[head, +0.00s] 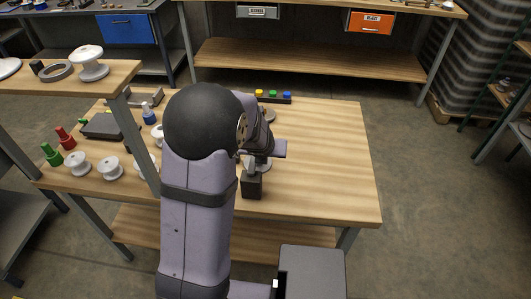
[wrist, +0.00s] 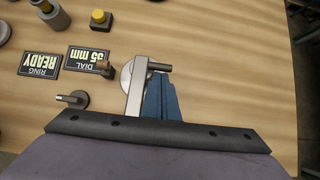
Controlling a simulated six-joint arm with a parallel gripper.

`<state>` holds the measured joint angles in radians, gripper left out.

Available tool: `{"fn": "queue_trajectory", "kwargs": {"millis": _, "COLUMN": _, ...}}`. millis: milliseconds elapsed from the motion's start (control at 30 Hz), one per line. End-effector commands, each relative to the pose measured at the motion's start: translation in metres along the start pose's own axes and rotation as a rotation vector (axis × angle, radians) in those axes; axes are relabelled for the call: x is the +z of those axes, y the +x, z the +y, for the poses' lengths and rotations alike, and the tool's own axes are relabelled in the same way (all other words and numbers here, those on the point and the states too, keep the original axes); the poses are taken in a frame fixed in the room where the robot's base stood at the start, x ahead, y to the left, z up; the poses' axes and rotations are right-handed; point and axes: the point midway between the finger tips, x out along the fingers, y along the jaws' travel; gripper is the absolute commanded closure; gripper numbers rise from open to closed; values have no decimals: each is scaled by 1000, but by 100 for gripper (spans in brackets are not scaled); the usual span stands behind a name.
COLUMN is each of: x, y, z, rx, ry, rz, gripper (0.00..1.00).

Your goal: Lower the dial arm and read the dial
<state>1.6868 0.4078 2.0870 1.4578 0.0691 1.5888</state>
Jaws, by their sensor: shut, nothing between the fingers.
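My gripper (wrist: 160,78) shows in the wrist view as blue fingers, shut with nothing between them, reaching up from the dark-edged housing. A light grey bar, which looks like the dial arm (wrist: 137,88), lies just left of the fingers. A short dark rod crosses its far end above the fingertips; I cannot tell whether they touch. A pale disc (wrist: 126,76) shows partly behind the bar. The dial display (wrist: 88,61) stands upside down at upper left, with a lit figure in mm that looks like 35 or 55. In the head view my arm hides the fingertips.
Next to the dial display is a lit RING READY display (wrist: 40,65). A black block (head: 252,186) stands near the table's front. The table's right side (head: 335,165) is clear.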

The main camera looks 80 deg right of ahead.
Motion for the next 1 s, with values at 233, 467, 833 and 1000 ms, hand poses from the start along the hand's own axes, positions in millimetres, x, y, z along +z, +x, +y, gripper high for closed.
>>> {"fn": "queue_trajectory", "kwargs": {"millis": 233, "x": 1, "y": 0, "z": 0, "rx": 0, "ry": 0, "rz": 0, "gripper": 100}}
{"fn": "queue_trajectory", "kwargs": {"millis": 467, "x": 3, "y": -3, "z": 0, "rx": 0, "ry": 0, "rz": -1, "gripper": 100}}
{"fn": "queue_trajectory", "kwargs": {"millis": 833, "x": 11, "y": -14, "z": 0, "rx": 0, "ry": 0, "rz": 0, "gripper": 100}}
{"fn": "queue_trajectory", "kwargs": {"millis": 1000, "x": 11, "y": -14, "z": 0, "rx": 0, "ry": 0, "rz": -1, "gripper": 100}}
